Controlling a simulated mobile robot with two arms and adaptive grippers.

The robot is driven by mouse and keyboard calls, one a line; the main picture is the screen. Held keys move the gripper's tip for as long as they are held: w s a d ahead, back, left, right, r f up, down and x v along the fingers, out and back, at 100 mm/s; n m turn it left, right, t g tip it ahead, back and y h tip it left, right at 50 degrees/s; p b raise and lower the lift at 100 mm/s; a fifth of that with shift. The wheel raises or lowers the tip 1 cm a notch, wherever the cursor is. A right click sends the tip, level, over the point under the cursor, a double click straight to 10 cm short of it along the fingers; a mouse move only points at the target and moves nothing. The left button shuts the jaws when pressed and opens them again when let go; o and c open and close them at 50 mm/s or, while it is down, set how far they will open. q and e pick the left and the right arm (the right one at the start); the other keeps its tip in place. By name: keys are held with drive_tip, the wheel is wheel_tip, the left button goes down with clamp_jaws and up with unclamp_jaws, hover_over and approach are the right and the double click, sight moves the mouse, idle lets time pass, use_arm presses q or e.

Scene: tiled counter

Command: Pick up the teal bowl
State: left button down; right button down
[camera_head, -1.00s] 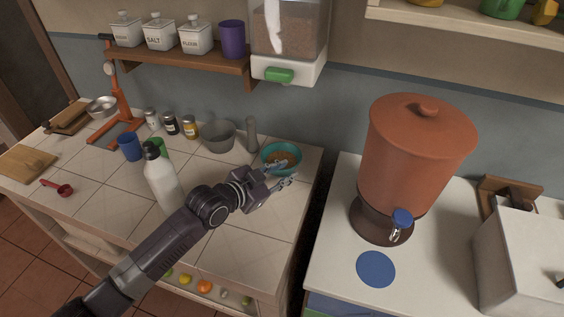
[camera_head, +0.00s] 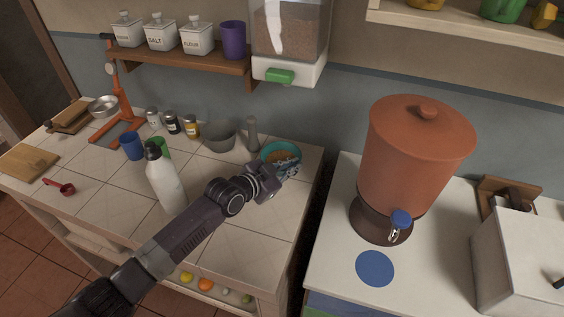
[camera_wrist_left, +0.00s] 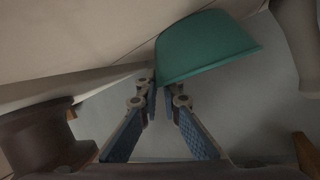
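The teal bowl (camera_head: 268,149) stands at the right back corner of the tiled counter, with orange-brown pieces inside. My left gripper (camera_head: 287,171) is at the bowl's front right rim. In the left wrist view the bowl (camera_wrist_left: 205,48) shows its teal outer side and rim, just beyond the fingers. The left fingers (camera_wrist_left: 163,97) are close together there, with the bowl's edge between their tips. The exact contact is partly hidden. My right gripper is out of view.
A white bottle (camera_head: 163,180) stands left of my left arm. A grey bowl (camera_head: 219,137) and a grey pestle-like piece (camera_head: 252,134) stand left of the teal bowl. A gap separates the tiled counter from the white counter (camera_head: 330,235) with a terracotta dispenser (camera_head: 415,150).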

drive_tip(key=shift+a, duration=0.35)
